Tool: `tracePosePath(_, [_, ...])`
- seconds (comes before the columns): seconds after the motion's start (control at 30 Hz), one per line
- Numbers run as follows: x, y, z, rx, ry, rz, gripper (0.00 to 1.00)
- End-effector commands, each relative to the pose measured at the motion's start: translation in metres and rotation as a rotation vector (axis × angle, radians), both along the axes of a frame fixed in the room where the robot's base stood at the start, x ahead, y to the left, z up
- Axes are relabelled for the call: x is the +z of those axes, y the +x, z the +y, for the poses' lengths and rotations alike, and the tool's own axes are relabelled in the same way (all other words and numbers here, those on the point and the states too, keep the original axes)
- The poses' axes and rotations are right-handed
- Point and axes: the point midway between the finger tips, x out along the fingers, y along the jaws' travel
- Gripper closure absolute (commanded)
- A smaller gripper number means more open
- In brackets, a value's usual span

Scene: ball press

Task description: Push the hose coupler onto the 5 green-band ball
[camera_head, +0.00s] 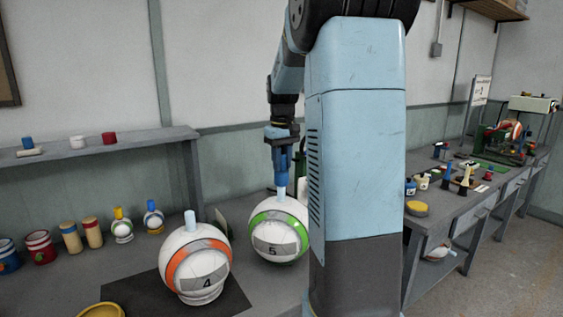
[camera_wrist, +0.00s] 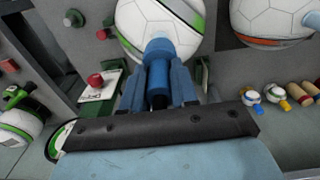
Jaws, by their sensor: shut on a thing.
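The green-band ball (camera_head: 278,242), marked 5, sits on the bench in the head view, with a pale blue stem (camera_head: 281,192) standing up from its top. The ball also fills the top middle of the wrist view (camera_wrist: 138,22). My gripper (camera_head: 281,178) points down directly above this stem, and its tip appears to meet it. In the wrist view my gripper (camera_wrist: 159,68) is shut on a blue cylindrical piece, apparently the hose coupler (camera_wrist: 158,82), lined up with the ball. The fingers hide much of the coupler. I cannot tell how far it is over the stem.
An orange-band ball (camera_head: 195,264), marked 4, stands close to the left on a dark mat (camera_head: 238,298), with its own pale stem. Tins, wooden pegs and two small capped balls stand farther left. A shelf (camera_head: 100,147) runs behind. Another cluttered bench (camera_head: 463,208) is at right.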

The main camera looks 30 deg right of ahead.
Motion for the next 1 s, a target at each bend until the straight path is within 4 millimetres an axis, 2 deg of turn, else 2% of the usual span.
tracePosePath(1.0, [-0.0061,0.0006,0.0017,0.002,0.000,0.001,1.00])
